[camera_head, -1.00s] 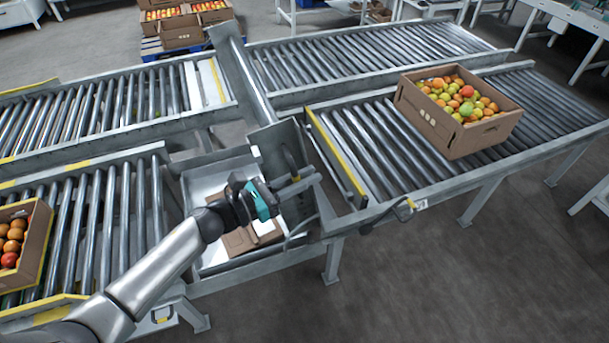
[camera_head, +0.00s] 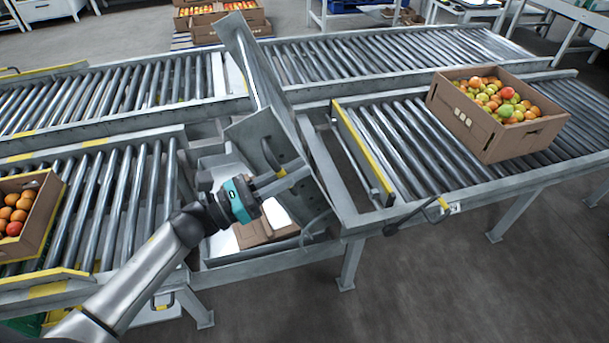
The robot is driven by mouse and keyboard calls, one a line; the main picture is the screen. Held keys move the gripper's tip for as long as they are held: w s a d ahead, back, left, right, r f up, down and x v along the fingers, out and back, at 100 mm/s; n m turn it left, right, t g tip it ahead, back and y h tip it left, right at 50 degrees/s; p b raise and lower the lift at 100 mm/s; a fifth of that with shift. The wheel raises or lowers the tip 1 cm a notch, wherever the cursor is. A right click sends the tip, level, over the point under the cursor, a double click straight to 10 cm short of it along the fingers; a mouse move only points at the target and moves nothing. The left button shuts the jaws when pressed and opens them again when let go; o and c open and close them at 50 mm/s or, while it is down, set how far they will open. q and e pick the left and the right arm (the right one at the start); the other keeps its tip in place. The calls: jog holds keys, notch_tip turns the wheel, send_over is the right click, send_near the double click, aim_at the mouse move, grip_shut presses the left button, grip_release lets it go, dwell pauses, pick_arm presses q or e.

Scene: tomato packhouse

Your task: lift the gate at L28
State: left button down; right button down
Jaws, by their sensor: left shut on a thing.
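The gate (camera_head: 262,134) is a grey metal flap in the gap between the left and right stretches of the roller conveyor. It stands tilted, its upper edge leaning left. A dark loop handle (camera_head: 271,158) is on its near face. My left gripper (camera_head: 285,181), with a teal band, is at this handle and shut on it; the fingers partly hide the contact. No L28 label is readable. My right gripper is not in view.
Below the gap is a pale tray with flattened cardboard (camera_head: 265,230). A carton of tomatoes (camera_head: 470,122) stands on the right rollers, another (camera_head: 42,238) on the left rollers. A yellow-edged stop bar (camera_head: 362,150) and a lever (camera_head: 425,210) flank the right conveyor. Grey floor is clear at front right.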

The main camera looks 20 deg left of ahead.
pick_arm(q)
jog(key=shift+s+a+f+b, duration=0.15)
jog(key=shift+a+f+b, duration=0.2)
jog(key=shift+a, duration=0.3)
jog(key=c, duration=0.9)
grip_release()
jog(key=shift+c, duration=0.2)
jog(key=shift+o, duration=0.5)
jog(key=shift+d+t, duration=0.1)
jog(key=shift+t, duration=0.2)
jog(key=shift+r, duration=0.1)
jog(key=shift+s, duration=0.1)
jog(key=v, duration=1.5)
jog(key=shift+a, duration=0.2)
